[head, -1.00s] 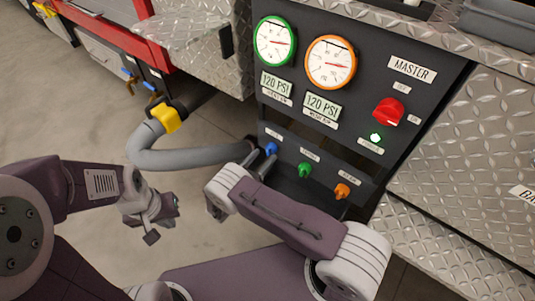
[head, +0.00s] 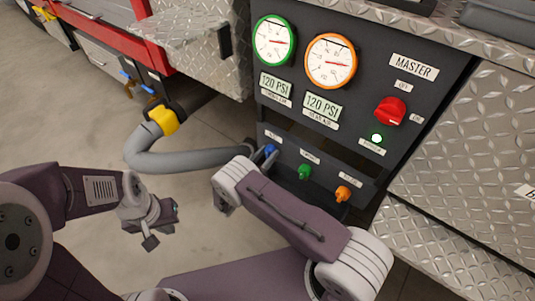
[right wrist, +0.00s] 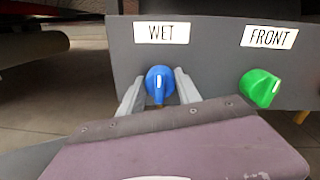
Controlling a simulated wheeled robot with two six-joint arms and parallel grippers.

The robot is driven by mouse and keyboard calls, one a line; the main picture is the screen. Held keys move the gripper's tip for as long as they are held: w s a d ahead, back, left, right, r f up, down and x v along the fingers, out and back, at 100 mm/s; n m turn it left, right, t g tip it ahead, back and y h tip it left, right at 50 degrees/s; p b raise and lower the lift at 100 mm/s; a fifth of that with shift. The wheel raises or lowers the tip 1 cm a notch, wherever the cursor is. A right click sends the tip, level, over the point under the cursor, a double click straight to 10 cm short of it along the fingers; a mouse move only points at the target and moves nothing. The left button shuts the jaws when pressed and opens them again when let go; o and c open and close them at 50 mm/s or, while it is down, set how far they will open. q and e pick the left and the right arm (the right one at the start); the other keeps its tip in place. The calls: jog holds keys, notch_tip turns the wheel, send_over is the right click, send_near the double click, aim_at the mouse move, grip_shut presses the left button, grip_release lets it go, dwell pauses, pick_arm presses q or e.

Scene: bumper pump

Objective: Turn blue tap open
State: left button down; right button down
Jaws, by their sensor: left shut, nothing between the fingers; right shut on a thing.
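The blue tap (head: 270,150) sits at the left of the lower panel strip, under the WET label (right wrist: 162,32). In the right wrist view the blue tap (right wrist: 160,80) has its white mark about upright. My right gripper (head: 264,160) has one finger on each side of the tap and is shut on it; in the right wrist view its fingers (right wrist: 160,92) flank the knob. My left gripper (head: 165,228) is shut and empty, low at the left, away from the panel.
A green tap (head: 304,172) and an orange tap (head: 342,194) stand to the right of the blue one. Above are two gauges, with a red master knob (head: 390,110) and a lit green lamp (head: 376,138) to their right. A grey hose (head: 185,160) curves out at the left.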

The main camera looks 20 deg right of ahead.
jog(key=m, duration=0.8)
jog(key=shift+s+f+m+h+p, duration=0.1)
jog(key=shift+m+h+p, duration=0.2)
jog(key=shift+m, duration=0.1)
jog(key=m, duration=0.4)
jog(key=shift+f+m, duration=0.1)
jog(key=shift+m, duration=0.3)
jog(key=shift+f+m+h, duration=0.1)
jog(key=shift+m+h, duration=0.3)
jog(key=shift+m, duration=1.9)
jog(key=c, duration=0.8)
grip_release()
jog(key=shift+c, duration=0.2)
